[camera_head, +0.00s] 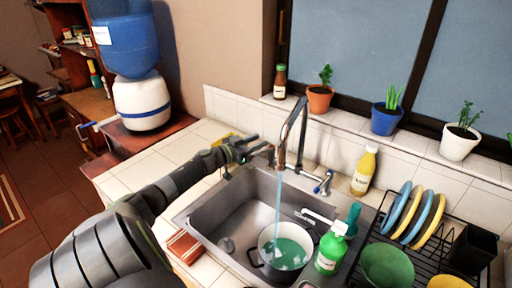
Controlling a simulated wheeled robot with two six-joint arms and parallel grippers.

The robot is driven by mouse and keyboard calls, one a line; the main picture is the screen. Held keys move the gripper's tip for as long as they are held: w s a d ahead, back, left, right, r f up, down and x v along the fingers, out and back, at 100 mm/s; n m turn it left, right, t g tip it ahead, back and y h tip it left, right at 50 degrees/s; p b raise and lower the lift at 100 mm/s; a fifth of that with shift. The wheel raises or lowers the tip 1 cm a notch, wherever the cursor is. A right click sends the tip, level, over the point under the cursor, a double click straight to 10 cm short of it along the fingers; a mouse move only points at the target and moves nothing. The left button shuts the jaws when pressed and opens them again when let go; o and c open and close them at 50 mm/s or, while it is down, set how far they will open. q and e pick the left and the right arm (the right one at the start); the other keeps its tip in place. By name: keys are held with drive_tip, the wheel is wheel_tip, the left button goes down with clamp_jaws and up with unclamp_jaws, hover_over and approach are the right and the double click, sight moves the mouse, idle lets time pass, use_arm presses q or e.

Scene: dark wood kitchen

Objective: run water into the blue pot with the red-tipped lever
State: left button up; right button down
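The pot (259,250) stands in the sink basin under the tap; its outside looks dark, and bluish-green water shows inside. A blue stream of water (278,200) falls from the curved metal tap (299,125) into it. A lever with a blue tip (323,184) is on the tap's right side. My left gripper (259,145) is at the tap's left side, behind the basin; its fingers look parted. The red-tipped lever is not clearly visible; the gripper may hide it. I cannot tell whether they touch. My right gripper is out of view.
A green bottle (329,252) stands right of the pot and a yellow bottle (364,172) behind the sink. A dish rack (446,236) with plates fills the right. A reddish sponge-like block (184,246) lies at the sink's front left. Potted plants line the sill.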

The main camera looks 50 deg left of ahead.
use_arm(q)
wheel_tip(320, 180, up, 5)
drive_tip(key=shift+r, duration=0.1)
idle(7.7)
